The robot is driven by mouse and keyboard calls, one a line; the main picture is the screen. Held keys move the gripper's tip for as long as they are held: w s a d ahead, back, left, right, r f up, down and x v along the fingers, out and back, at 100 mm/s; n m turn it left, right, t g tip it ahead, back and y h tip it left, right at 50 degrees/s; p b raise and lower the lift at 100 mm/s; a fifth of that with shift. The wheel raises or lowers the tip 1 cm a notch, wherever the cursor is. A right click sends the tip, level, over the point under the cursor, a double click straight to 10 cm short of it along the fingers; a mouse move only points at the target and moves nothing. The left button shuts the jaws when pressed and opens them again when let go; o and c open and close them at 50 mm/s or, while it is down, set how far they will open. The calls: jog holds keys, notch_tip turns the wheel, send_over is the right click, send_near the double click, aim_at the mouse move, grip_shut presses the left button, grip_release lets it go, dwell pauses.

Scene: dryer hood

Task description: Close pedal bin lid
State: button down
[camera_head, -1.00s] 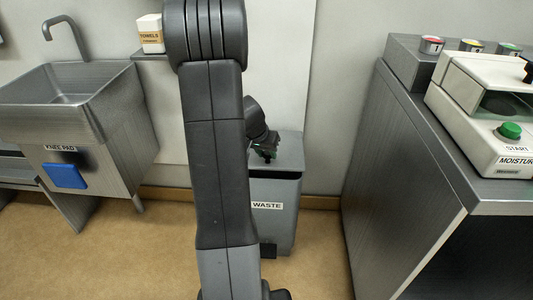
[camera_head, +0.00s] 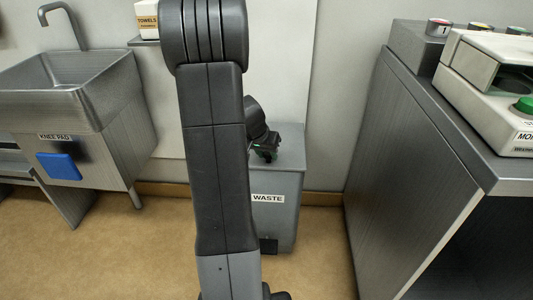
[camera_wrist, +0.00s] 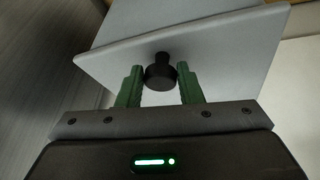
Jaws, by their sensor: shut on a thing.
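The grey pedal bin (camera_head: 278,215) labelled WASTE stands against the wall behind my arm in the head view. Its lid (camera_head: 291,150) looks down or nearly down on the bin; a small gap cannot be ruled out. My gripper (camera_head: 265,153) is at the lid's top, left of its middle. In the wrist view the lid (camera_wrist: 225,60) fills the upper middle, with a black knob (camera_wrist: 160,75) on it. The green fingers of my gripper (camera_wrist: 160,88) stand on both sides of the knob, shut on it. The black pedal (camera_head: 268,246) shows low on the bin's front.
A steel sink (camera_head: 75,95) with a blue knee pad (camera_head: 59,167) stands left. A towels box (camera_head: 147,20) sits on a shelf behind my arm. A steel cabinet (camera_head: 425,130) with a moisture device (camera_head: 490,85) stands close on the right. Floor before the bin is clear.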

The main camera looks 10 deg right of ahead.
jog(key=shift+s+f, duration=0.4)
jog(key=shift+f, duration=0.05)
jog(key=c, duration=1)
grip_release()
jog(key=shift+w, duration=0.1)
jog(key=shift+c, duration=0.2)
jog(key=shift+r, duration=0.1)
jog(key=shift+w+r, duration=0.1)
jog(key=shift+r, duration=0.2)
jog(key=p+v, duration=0.4)
jog(key=v, duration=0.9)
